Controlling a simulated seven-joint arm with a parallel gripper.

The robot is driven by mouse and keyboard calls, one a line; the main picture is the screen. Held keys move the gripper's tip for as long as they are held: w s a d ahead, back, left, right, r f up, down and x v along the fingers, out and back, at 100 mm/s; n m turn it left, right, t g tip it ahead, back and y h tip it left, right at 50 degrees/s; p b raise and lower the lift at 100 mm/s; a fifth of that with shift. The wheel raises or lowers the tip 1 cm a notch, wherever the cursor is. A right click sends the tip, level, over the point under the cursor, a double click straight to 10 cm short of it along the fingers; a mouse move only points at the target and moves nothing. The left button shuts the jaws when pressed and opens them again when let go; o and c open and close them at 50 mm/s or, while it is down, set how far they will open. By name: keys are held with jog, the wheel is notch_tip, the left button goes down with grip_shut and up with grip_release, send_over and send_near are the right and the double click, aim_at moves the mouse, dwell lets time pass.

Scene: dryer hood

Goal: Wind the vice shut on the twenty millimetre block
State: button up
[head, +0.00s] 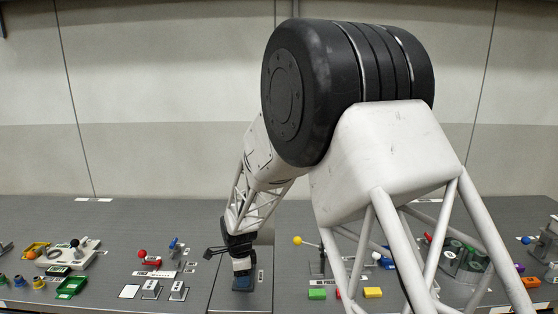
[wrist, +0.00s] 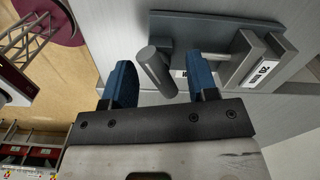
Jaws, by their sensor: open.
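In the wrist view my gripper (wrist: 163,66) is open, with its two blue fingers apart. A grey cylindrical handle (wrist: 154,68) stands between the fingers, with visible space on both sides. Behind it is the grey vice, on a dark base plate (wrist: 195,27). At its right is a grey block-shaped part (wrist: 250,62) with a white label reading 20 mm. The right finger hides part of the vice, so I cannot tell how the jaws sit. In the head view my gripper (head: 242,281) is low over the bench, and I cannot make out the vice there.
In the head view the grey bench (head: 110,230) holds a red-knobbed lever (head: 142,254), small labelled grey blocks (head: 151,289) and a green tray (head: 72,287) to the left.

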jog(key=shift+r, duration=0.15)
jog(key=shift+r, duration=2.85)
jog(key=shift+d+r, duration=0.15)
jog(key=shift+r, duration=0.05)
jog(key=s+d+r+n+t, duration=0.1)
jog(key=s+d+r+n, duration=0.6)
jog(key=s+d+r, duration=1)
jog(key=s+d+r+n, duration=0.1)
jog(key=s+d+n, duration=0.3)
jog(key=s, duration=0.7)
jog(key=s+d+r+n+t, duration=0.1)
jog(key=s+d+n, duration=0.3)
jog(key=s+d, duration=0.5)
jog(key=shift+s+r+t, duration=0.15)
jog(key=shift+s+t, duration=0.15)
jog(key=shift+s, duration=1.1)
